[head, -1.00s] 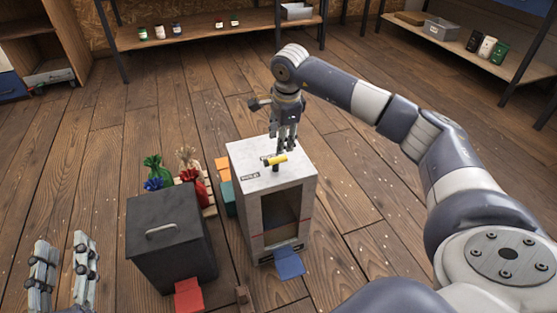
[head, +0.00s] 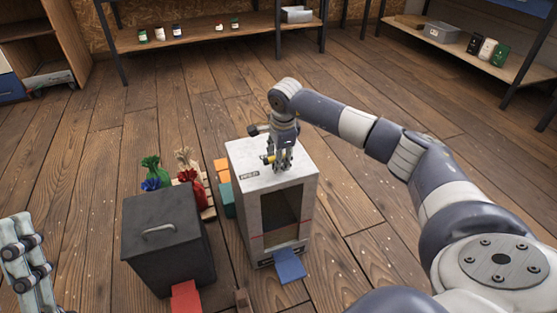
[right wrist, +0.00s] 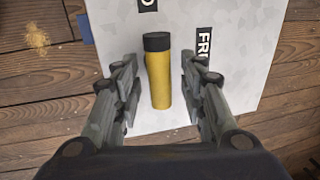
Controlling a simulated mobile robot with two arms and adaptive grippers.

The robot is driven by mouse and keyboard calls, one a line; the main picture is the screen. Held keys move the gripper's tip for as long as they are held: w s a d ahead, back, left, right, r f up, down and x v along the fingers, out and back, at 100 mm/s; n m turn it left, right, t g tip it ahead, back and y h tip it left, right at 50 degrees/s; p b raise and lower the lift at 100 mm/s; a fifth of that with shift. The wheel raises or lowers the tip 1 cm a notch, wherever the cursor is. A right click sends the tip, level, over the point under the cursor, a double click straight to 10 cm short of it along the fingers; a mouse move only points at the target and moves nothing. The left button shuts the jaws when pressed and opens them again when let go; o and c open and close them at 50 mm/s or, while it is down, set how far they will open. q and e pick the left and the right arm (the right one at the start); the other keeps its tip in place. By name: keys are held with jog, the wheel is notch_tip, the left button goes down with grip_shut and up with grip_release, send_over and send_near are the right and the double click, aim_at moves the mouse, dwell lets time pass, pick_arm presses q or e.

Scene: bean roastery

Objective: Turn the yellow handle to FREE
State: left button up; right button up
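The yellow handle (head: 267,160) is on top of the pale box-shaped machine (head: 245,210). In the right wrist view the handle (right wrist: 159,80) is a yellow cylinder with a black end, pointing up the picture. My right gripper (head: 283,165) is down at the handle. Its fingers are open, one on each side of the handle, with gaps showing on both sides. A black label reading "FR", partly hidden (right wrist: 204,42), is right of the handle. Another label (right wrist: 148,3) is cut off at the top edge. My left gripper (head: 22,255) is partly cut off at the lower left.
A dark lidded bin (head: 165,245) with a red tray (head: 186,297) stands left of the machine. Small tied sacks (head: 186,170) are behind it. A blue tray (head: 290,266) sticks out at the machine's front. Shelves line the back. The floor right of the machine is clear.

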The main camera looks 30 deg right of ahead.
jog(key=shift+f, duration=0.15)
grip_shut()
jog(key=shift+w, duration=0.1)
